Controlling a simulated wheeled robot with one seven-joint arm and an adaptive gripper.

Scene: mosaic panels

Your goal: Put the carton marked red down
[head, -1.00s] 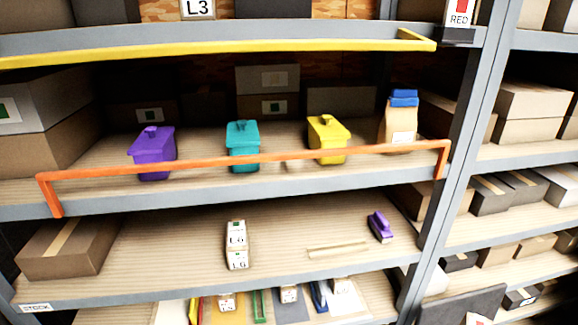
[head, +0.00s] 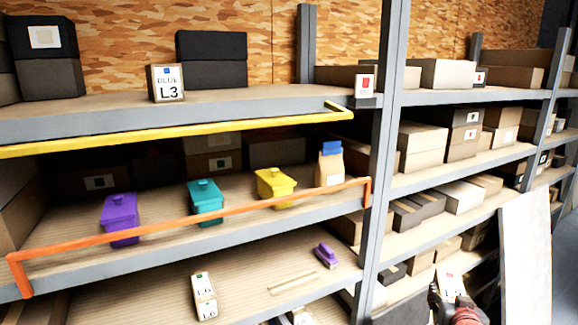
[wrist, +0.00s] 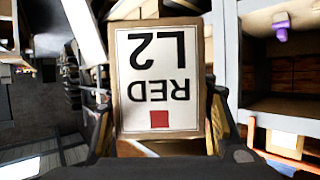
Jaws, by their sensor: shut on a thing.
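The carton marked red (wrist: 160,85) is a brown box with a white label reading "RED L2" and a red square. The label appears upside down in the wrist view. My gripper (wrist: 160,112) is shut on it, one dark finger on each side. In the head view my gripper (head: 455,308) is at the lower right, with the carton (head: 452,284) in front of the right-hand shelves. The carton is held in the air. A sign with a red mark (head: 365,86) is on the shelf post at upper-shelf height.
A "BLUE L3" carton (head: 166,83) stands on the top shelf behind a yellow rail (head: 180,134). Purple (head: 119,218), teal (head: 205,201) and yellow (head: 275,186) bins stand behind an orange rail (head: 200,225). A pale panel (head: 525,255) leans at the right. The top shelf has bare room.

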